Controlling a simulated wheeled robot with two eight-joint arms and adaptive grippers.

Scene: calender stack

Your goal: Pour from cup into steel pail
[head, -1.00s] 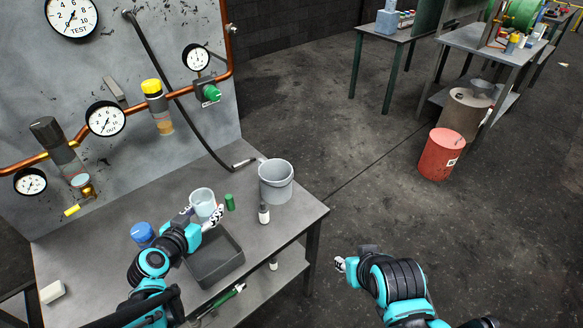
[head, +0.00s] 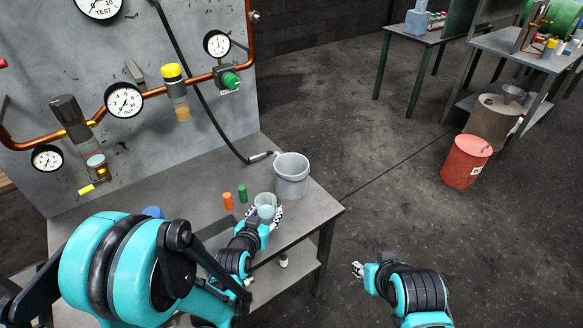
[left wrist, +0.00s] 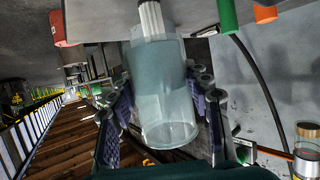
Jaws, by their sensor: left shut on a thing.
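The clear, pale cup (head: 265,203) is in my left gripper (head: 264,214), near the front right of the bench. In the head view it looks roughly upright. The left wrist view shows the cup (left wrist: 165,100) between the two dark fingers of the left gripper (left wrist: 165,108). Its contents are not clear. The grey steel pail (head: 291,178) stands on the bench just behind and right of the cup, apart from it. My right gripper (head: 357,269) is off the bench over the floor; its fingers are too small to judge.
A green cylinder (head: 243,193) and an orange cylinder (head: 228,200) stand left of the cup. A hose (head: 205,115) ends beside the pail. My left arm hides much of the bench's left side. A red drum (head: 466,163) stands on the floor at right.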

